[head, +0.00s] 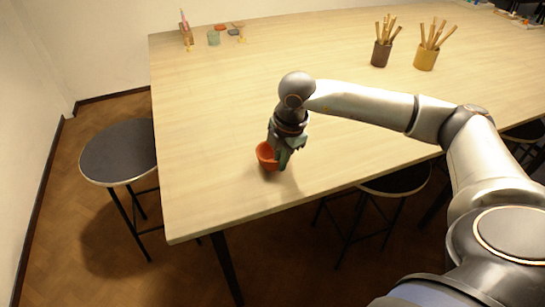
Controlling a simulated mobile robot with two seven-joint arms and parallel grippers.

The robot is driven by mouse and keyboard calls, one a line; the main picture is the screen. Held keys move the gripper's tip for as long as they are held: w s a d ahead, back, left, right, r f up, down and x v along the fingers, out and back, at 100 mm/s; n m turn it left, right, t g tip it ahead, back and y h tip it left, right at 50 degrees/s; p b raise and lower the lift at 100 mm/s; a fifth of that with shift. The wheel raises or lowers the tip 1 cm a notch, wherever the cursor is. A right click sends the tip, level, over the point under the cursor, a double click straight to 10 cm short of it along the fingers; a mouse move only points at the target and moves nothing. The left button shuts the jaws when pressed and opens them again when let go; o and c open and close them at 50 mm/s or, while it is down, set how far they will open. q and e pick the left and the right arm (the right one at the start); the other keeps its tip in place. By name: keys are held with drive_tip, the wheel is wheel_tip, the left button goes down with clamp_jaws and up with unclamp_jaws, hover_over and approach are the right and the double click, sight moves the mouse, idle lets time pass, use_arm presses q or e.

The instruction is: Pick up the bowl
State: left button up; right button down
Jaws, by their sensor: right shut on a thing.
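The bowl (265,154) is small and orange-red. It is at the near left part of the wooden table (205,190), tilted slightly with its opening partly in view. My right gripper (279,160) comes down over the bowl's right side and is shut on it. The fingers hide part of the bowl. I cannot tell whether the bowl still touches the tabletop. My left gripper does not show.
Two pots of wooden tools, a brown one (380,54) and a yellow one (425,57), stand at the back right. Small items, including a green cup (213,38), stand at the back left. Dark stools (119,151) stand beside the table. The table around the bowl is clear.

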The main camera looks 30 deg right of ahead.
drive_tip(key=shift+a, duration=0.1)
idle(0.7)
drive_tip(key=shift+r, duration=0.3)
wheel_tip(320, 180, up, 2)
drive_tip(key=shift+r+b, duration=0.2)
drive_tip(key=shift+b, duration=0.3)
drive_tip(key=s+a+r+b, duration=0.1)
drive_tip(key=s+a+r, duration=0.1)
drive_tip(key=s+r, duration=0.8)
drive_tip(key=s, duration=0.4)
drive_tip(key=shift+b, duration=0.3)
